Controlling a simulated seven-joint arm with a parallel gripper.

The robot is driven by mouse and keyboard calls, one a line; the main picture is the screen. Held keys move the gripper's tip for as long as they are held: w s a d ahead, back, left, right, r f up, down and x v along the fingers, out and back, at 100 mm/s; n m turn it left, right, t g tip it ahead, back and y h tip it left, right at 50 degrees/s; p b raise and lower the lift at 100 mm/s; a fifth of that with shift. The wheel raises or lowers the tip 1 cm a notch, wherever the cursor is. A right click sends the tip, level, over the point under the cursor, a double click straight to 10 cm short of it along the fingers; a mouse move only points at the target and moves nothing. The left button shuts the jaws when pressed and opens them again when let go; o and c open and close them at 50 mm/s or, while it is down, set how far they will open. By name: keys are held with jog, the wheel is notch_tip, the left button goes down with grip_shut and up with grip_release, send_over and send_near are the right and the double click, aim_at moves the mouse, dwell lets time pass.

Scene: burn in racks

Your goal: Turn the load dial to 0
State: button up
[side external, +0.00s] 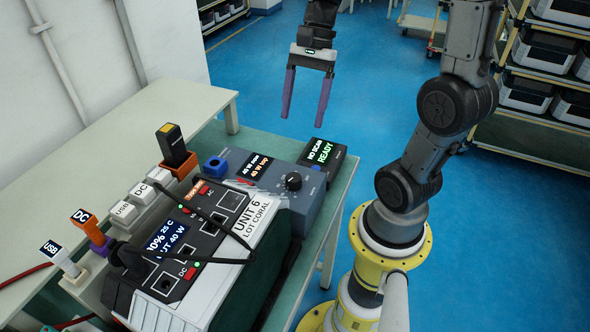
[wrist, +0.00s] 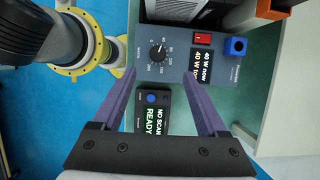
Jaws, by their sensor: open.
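The load dial is a round black knob (side external: 293,181) on top of a grey-blue load box (side external: 312,199). In the wrist view the knob (wrist: 158,53) has a white pointer line and a printed scale around it. The box's display (wrist: 202,66) reads "40 W now" and a second 40 W line. My gripper (side external: 305,108) hangs above and behind the box, with purple fingers spread and nothing between them. In the wrist view the open fingers (wrist: 163,93) point toward the box, with the dial ahead between them. The fingers are apart from the dial.
A scanner box (side external: 322,153) reading "NO SCAN READY" sits beside the load box. A red switch (wrist: 203,39) and blue socket (wrist: 236,46) are on the load box. The Unit 6 power station (side external: 200,240) stands close in front, with cables. An orange holder (side external: 178,163) stands left.

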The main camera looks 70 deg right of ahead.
aim_at(294, 177)
jog(key=shift+m, duration=0.3)
jog(key=x, duration=0.9)
jog(key=d+x, duration=0.1)
jog(key=x, duration=0.4)
jog(key=shift+s+f, duration=0.15)
jog(key=shift+f, duration=0.05)
grip_shut()
